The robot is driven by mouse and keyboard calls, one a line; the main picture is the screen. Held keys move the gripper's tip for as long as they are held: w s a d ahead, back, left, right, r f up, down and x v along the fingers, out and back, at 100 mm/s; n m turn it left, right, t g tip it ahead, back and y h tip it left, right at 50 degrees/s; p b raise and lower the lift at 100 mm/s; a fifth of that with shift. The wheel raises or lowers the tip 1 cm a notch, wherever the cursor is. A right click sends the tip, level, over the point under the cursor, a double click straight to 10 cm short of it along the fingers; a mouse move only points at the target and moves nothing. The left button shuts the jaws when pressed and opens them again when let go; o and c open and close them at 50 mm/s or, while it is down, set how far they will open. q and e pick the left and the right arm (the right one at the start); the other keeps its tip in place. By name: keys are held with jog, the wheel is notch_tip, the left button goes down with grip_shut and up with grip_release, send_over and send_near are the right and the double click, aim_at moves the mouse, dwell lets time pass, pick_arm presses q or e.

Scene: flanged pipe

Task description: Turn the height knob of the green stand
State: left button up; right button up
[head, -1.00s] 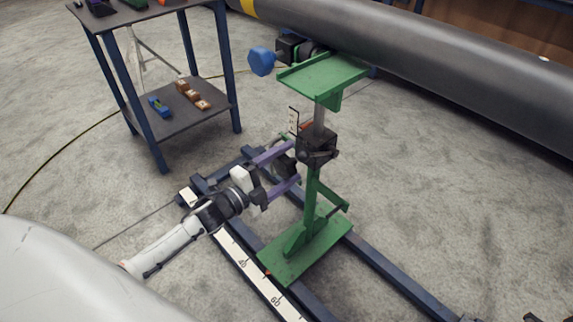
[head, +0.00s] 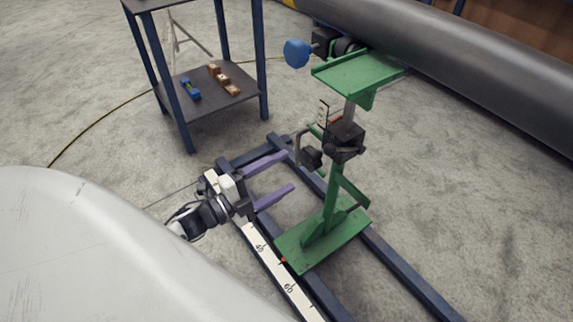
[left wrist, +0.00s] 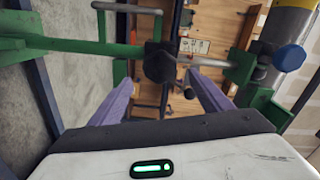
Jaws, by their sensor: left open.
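The green stand (head: 353,70) stands upright, its base plate (head: 325,236) on the dark rails. A black block (head: 344,140) sits on its column, with a dark knob (head: 311,157) on the side towards my left gripper (head: 290,172). My left gripper is open and empty, its purple fingers pointing at the stand. The fingertips are left of the knob, apart from it. In the left wrist view the black block (left wrist: 159,64) shows ahead, above the gap between the fingers; I cannot tell the knob clearly from it there. My right gripper is not in view.
A blue knob (head: 297,53) is beside the stand's top. A large dark pipe (head: 480,75) runs behind. A dark shelf table (head: 208,100) stands back left. A white scale (head: 270,258) lies along the near rail. A large pale rounded surface fills the lower left.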

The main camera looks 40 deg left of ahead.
pick_arm(q)
jog(key=s+d+f+n+g+y, duration=0.3)
jog(key=s+d+f+n, duration=0.3)
jog(key=n, duration=0.5)
jog(key=s+d+g, duration=0.1)
jog(key=s+d, duration=0.1)
jog(key=shift+s+d+f+y, duration=0.3)
jog(key=shift+s+d+f, duration=0.05)
jog(key=shift+s+f, duration=0.05)
jog(key=s+d+n+g, duration=0.1)
jog(key=s+d+n, duration=0.1)
jog(key=s+d+f+n+g, duration=0.1)
jog(key=s+d, duration=0.1)
jog(key=s, duration=0.1)
jog(key=s+d+n+g, duration=0.1)
jog(key=s+d+n, duration=0.1)
jog(key=s+d, duration=0.1)
jog(key=shift+s+f+n+g+h, duration=0.15)
jog(key=shift+f+n+g+h, duration=0.15)
jog(key=shift+h, duration=0.1)
jog(key=c, duration=1)
jog(key=shift+s+d, duration=0.15)
jog(key=shift+s, duration=0.2)
jog(key=shift+c, duration=0.2)
